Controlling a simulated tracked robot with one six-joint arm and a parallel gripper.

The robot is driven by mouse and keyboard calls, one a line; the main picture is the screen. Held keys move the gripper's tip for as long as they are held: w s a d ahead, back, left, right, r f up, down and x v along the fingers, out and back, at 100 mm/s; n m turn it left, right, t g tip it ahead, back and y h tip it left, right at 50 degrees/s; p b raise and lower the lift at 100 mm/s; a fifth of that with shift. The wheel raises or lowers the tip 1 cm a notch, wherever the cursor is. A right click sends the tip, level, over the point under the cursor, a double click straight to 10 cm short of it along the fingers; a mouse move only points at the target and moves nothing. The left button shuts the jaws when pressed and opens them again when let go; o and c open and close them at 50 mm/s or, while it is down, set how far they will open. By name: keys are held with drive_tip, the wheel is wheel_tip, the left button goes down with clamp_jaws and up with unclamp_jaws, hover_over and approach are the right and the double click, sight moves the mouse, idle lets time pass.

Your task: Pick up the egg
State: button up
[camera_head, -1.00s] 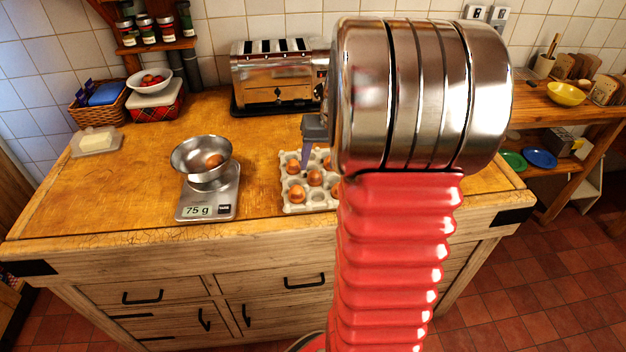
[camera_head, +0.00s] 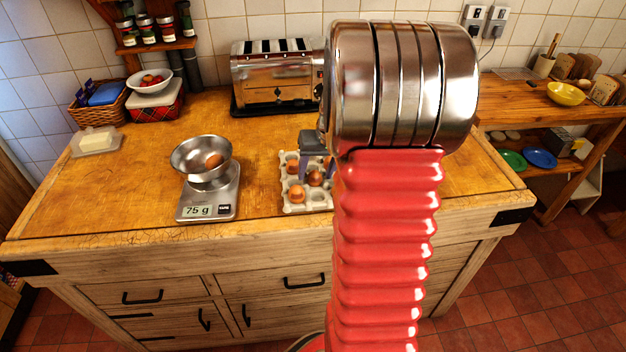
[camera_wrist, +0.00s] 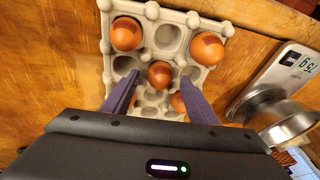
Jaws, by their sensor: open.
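Brown eggs sit in a pale egg carton (camera_head: 290,204) on the wooden counter. In the head view one egg (camera_head: 296,194) is at the front left of the carton and another egg (camera_head: 315,178) is in the middle. In the wrist view an egg (camera_wrist: 161,74) lies between and just beyond the fingertips of my gripper (camera_wrist: 158,83). My gripper is open and empty over the carton.
A toaster (camera_head: 272,82) stands behind.

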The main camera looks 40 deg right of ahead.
sight(316, 172)
drive_tip(key=shift+c, duration=0.3)
drive_tip(key=c, duration=0.7)
drive_tip(key=shift+o, duration=0.2)
drive_tip(key=shift+r, duration=0.1)
wheel_tip(316, 172, up, 10)
drive_tip(key=shift+w+a, duration=0.1)
idle(0.6)
